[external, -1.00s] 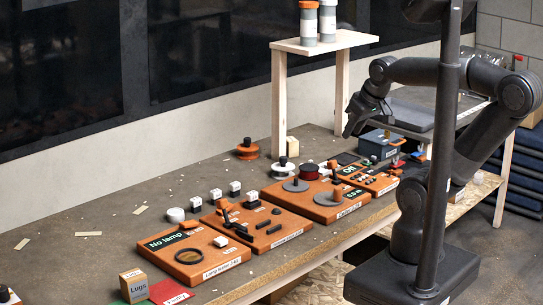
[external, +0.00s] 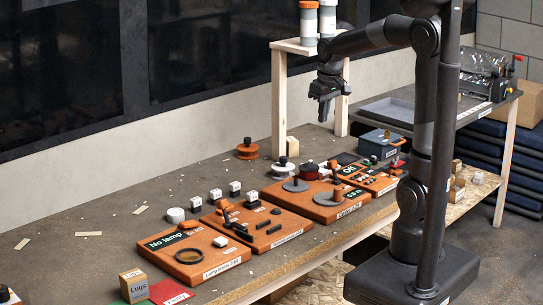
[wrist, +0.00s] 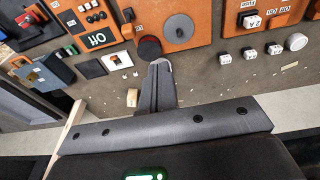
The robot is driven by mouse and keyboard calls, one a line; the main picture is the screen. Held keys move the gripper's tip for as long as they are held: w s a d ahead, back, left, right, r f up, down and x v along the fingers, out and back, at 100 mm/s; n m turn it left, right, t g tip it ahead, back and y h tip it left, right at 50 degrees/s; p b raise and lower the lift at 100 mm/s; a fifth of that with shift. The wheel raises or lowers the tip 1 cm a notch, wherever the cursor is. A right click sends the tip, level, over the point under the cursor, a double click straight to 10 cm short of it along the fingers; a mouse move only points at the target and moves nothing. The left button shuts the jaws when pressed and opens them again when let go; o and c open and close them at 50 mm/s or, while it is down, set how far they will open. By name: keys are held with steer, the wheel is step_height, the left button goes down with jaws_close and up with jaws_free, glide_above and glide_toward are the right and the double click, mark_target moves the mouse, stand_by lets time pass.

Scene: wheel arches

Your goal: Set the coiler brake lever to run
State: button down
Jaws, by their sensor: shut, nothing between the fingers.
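The orange coiler board (external: 338,213) lies on the bench, with two grey discs (external: 296,185) and a small display on it. It also shows at the top of the wrist view (wrist: 203,33). I cannot make out for certain which part is the brake lever or how it is set. A small dark upright part with an orange-brown tip (wrist: 127,22) stands by the board's edge in the wrist view. My gripper (external: 324,118) is shut and empty, pointing down in the air above the back of the bench, behind the coiler board. Its fingertips (wrist: 161,64) show in the wrist view.
A wooden shelf (external: 292,46) with two cylinders stands behind my gripper. Other orange boards (external: 210,262) lie to the left. A dark red knob (external: 309,171), an orange spool (external: 247,150) and a blue-grey box (external: 378,144) stand nearby. The bench's back left is mostly clear.

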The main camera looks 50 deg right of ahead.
steer(key=g, duration=0.2)
glide_above(316, 167)
step_height(316, 167, down, 8)
steer(key=shift+w+d+f, duration=0.2)
steer(key=shift+w+f, duration=0.15)
steer(key=shift+w, duration=0.1)
steer(key=f, duration=1)
steer(key=shift+s+f, duration=0.2)
steer(key=shift+s, duration=0.15)
steer(key=shift+s+r, duration=0.35)
steer(key=shift+s, duration=0.2)
steer(key=shift+s+r, duration=0.35)
steer(key=shift+s, duration=0.2)
steer(key=shift+s+r, duration=0.25)
steer(key=shift+s, duration=0.45)
steer(key=shift+r, duration=0.1)
steer(key=shift+s+r, duration=0.1)
steer(key=shift+s, duration=0.1)
